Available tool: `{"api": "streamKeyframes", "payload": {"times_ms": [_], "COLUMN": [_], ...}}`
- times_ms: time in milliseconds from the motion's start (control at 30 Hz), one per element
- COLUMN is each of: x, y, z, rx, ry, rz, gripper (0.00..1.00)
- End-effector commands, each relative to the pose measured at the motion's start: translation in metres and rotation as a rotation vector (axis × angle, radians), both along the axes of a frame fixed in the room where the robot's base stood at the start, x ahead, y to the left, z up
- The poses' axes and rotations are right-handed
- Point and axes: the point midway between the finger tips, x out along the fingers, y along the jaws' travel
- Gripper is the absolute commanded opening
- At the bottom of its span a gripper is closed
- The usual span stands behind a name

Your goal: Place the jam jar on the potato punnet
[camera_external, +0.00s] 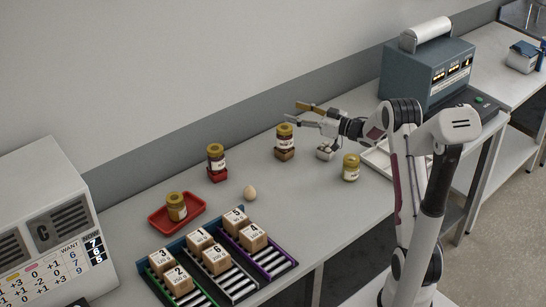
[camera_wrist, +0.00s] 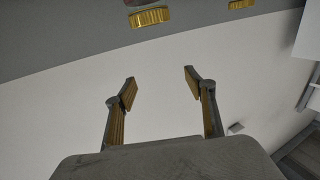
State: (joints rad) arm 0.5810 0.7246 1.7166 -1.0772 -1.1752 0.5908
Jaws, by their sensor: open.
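Several gold-lidded jars stand on the table; their labels are too small to tell which is the jam jar. A dark jar (camera_external: 284,133) stands on a small brown base (camera_external: 284,154), which may be the potato punnet. Another dark jar (camera_external: 216,155) stands on a small red base (camera_external: 217,175). A yellowish jar (camera_external: 351,168) stands on bare table, and another (camera_external: 176,207) in a red tray (camera_external: 160,222). My gripper (camera_external: 306,113) is open and empty, beside and above the jar on the brown base. The wrist view shows its spread fingers (camera_wrist: 160,85) and two gold lids (camera_wrist: 149,16) at the top edge.
A small pale block (camera_external: 325,152) sits below my gripper. An egg-shaped thing (camera_external: 250,192) lies mid-table. Numbered boxes (camera_external: 215,258) fill racks at the front. A white tray (camera_external: 380,160) lies beside my arm, and a blue-grey machine (camera_external: 425,70) stands behind it.

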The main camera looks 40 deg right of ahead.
Motion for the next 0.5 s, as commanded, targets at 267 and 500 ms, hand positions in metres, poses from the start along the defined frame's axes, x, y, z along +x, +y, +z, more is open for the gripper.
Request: {"api": "streamKeyframes", "payload": {"times_ms": [267,500], "x": [0.003,-0.007], "y": [0.006,0.011], "z": [0.036,0.07], "rx": [-0.074,-0.141], "ry": [0.033,0.089], "rz": [-0.11,-0.237], "gripper": [0.55,0.55]}}
